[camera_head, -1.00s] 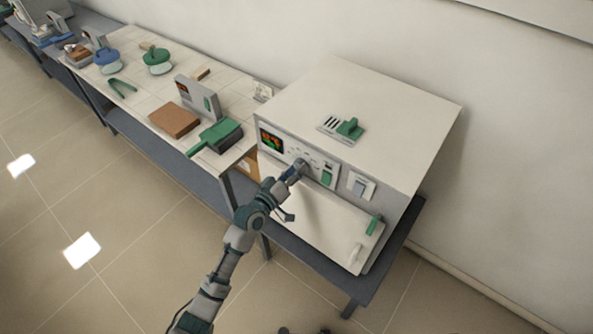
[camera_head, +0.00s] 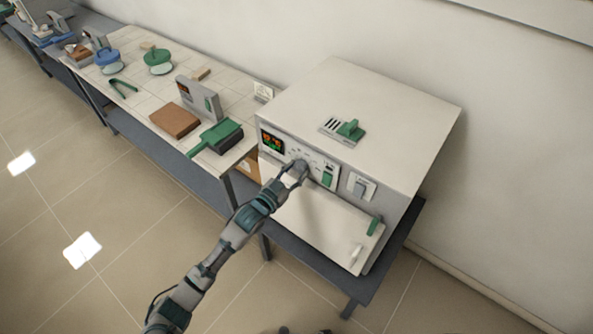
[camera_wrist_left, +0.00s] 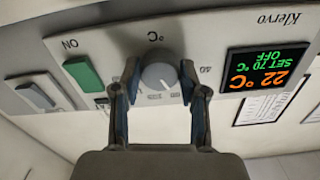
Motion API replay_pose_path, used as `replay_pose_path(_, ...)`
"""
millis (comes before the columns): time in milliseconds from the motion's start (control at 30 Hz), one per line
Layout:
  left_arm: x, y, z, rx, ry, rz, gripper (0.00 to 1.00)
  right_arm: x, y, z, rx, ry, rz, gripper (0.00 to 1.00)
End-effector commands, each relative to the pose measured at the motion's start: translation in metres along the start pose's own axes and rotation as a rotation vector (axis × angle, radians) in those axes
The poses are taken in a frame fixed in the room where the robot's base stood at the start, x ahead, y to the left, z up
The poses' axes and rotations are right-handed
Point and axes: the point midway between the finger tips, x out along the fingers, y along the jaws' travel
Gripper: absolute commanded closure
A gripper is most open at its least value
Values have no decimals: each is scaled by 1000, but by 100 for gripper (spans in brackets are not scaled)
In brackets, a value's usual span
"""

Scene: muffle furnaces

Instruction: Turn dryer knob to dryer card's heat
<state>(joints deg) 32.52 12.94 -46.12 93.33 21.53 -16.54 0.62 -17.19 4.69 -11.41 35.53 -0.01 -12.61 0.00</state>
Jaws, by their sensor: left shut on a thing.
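The dryer (camera_head: 370,100) is a white box with a control panel on its front. In the left wrist view, upside down, the round grey knob (camera_wrist_left: 158,76) sits below a °C mark inside a ring of numbers. My left gripper (camera_wrist_left: 160,80) is shut on the knob, one finger on each side; the head view also shows this gripper (camera_head: 298,170) at the panel. The display (camera_wrist_left: 262,80) reads 22 °C, SET 70 °C, OFF. Printed papers (camera_wrist_left: 256,110) show beside the panel, too small to read. My right gripper is not in view.
The dryer door (camera_head: 320,225) below the panel is closed. A green switch (camera_wrist_left: 83,74) and a grey rocker switch (camera_wrist_left: 36,93) sit beside the knob.

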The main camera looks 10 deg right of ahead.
Motion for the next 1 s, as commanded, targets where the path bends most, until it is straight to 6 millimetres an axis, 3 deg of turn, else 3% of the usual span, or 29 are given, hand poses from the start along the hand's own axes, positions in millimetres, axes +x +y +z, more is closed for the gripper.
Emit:
replay_pose_path(500,1,0,-3,460,3,-1,92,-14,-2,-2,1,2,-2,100)
replay_pose_path(1000,0,1,-2,666,2,1,92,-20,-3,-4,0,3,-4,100)
